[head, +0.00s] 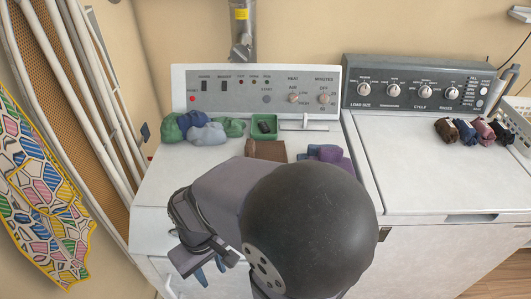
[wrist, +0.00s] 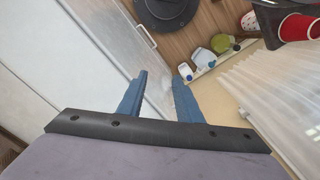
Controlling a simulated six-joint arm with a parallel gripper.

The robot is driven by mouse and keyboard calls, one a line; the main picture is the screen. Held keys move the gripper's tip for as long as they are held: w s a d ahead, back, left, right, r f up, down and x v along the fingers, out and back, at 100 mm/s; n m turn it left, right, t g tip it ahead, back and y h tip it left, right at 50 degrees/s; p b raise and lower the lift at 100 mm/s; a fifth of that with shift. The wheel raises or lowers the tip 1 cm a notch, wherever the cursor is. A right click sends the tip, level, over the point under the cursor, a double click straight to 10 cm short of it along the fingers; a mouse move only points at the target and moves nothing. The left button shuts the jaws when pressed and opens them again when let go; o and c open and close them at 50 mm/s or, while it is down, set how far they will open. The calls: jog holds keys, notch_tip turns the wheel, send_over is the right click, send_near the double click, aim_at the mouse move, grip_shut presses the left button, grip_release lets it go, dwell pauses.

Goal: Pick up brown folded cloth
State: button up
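A brown folded cloth (head: 265,150) lies on top of the left white machine, behind my arm, which hides its front part. A darker brown rolled cloth (head: 446,130) lies on the right machine at the left end of a row of rolls. My gripper (wrist: 164,74) is open, with its two blue fingers apart and nothing between them. In the head view its blue fingers (head: 210,272) show partly, low in front of the left machine and well apart from the cloth. The brown folded cloth is not visible in the wrist view.
Green and blue-grey cloth bundles (head: 206,132) lie left of a green tray (head: 264,125) holding a dark item. Purple folded cloth (head: 325,154) lies to the right. The right machine's lid (head: 420,175) is mostly clear. A patterned cloth (head: 45,200) hangs at far left.

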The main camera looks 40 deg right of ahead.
aim_at(249, 146)
jog(key=shift+d, duration=0.1)
